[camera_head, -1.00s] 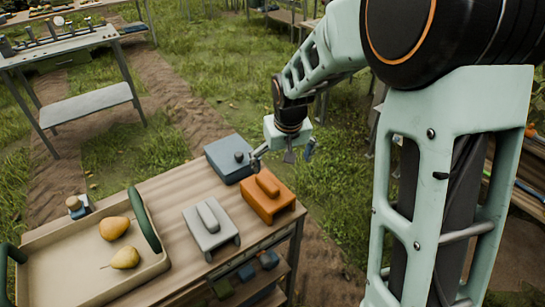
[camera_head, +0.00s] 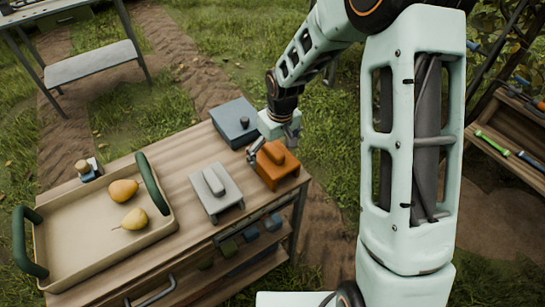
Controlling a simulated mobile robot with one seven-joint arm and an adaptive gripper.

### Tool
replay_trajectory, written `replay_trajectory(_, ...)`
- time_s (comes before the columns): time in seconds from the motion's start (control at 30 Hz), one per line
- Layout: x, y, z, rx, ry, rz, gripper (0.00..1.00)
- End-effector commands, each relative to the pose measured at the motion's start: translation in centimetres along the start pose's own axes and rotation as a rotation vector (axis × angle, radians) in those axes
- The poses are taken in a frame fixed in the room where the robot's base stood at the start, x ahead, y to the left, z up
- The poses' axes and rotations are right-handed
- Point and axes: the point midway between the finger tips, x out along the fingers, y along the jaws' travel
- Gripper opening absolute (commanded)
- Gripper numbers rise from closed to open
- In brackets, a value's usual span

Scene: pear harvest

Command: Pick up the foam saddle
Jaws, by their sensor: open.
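The orange and grey ones have a saddle-like arched body; I cannot tell by material which is foam. My gripper (camera_head: 272,149) is open and empty, pointing down at the far side of the orange block. Its fingers are spread near the block's raised grip, and one partly overlaps the block's far edge in the picture. I cannot tell whether they touch it.
A beige tray (camera_head: 72,266) with green handles holds two yellow pears (camera_head: 124,191) at the table's left. A small blue object with a tan knob (camera_head: 86,169) stands behind it. The orange block sits near the table's right end. Grass lies beyond.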

Motion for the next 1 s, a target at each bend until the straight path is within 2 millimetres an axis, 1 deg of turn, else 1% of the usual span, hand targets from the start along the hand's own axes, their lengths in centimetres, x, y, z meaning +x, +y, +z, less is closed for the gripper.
replay_trajectory(0.1, 1.5, -0.1, 0.0, 0.000, -0.002, -0.001, 0.96)
replay_trajectory(0.2, 2.2, -0.1, 0.0, -0.001, 0.000, 0.000, 0.96)
replay_trajectory(0.47, 2.5, -0.1, 0.0, 0.000, 0.001, 0.001, 0.96)
replay_trajectory(0.57, 2.5, -0.1, 0.0, 0.000, 0.001, 0.001, 0.87)
replay_trajectory(0.9, 2.5, -0.1, 0.0, 0.001, 0.001, 0.000, 0.50)
replay_trajectory(1.0, 2.5, -0.1, -0.1, 0.001, 0.001, 0.001, 0.50)
